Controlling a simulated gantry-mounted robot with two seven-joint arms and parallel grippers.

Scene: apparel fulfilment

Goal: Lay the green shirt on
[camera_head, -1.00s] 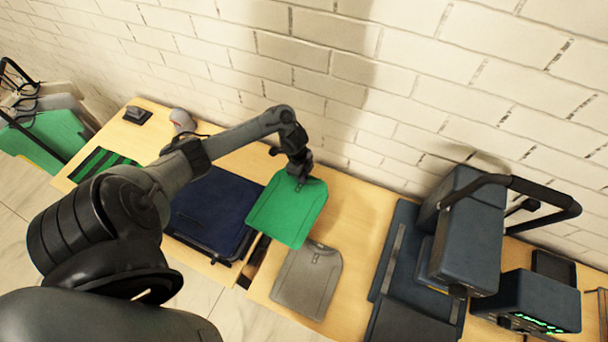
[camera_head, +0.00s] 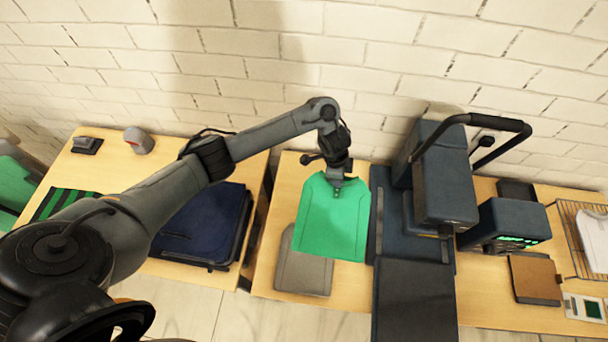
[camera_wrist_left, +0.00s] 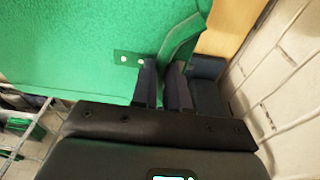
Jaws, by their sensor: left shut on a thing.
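The green shirt (camera_head: 331,226) hangs flat from my left gripper (camera_head: 338,188) above the middle table in the head view. The gripper is shut on the shirt's upper edge. In the left wrist view the green cloth (camera_wrist_left: 80,45) fills the upper left, with its edge pinched between the two dark fingers (camera_wrist_left: 163,85). A grey folded garment or board (camera_head: 303,272) lies on the table, partly hidden under the shirt. My right gripper is in neither view.
A dark press-like machine (camera_head: 443,180) with a black handle and a flat dark plate (camera_head: 415,300) stands right of the shirt. A navy folded stack (camera_head: 200,222) lies left. A control box (camera_head: 505,225), brown board (camera_head: 535,278) and wire rack (camera_head: 570,240) are farther right.

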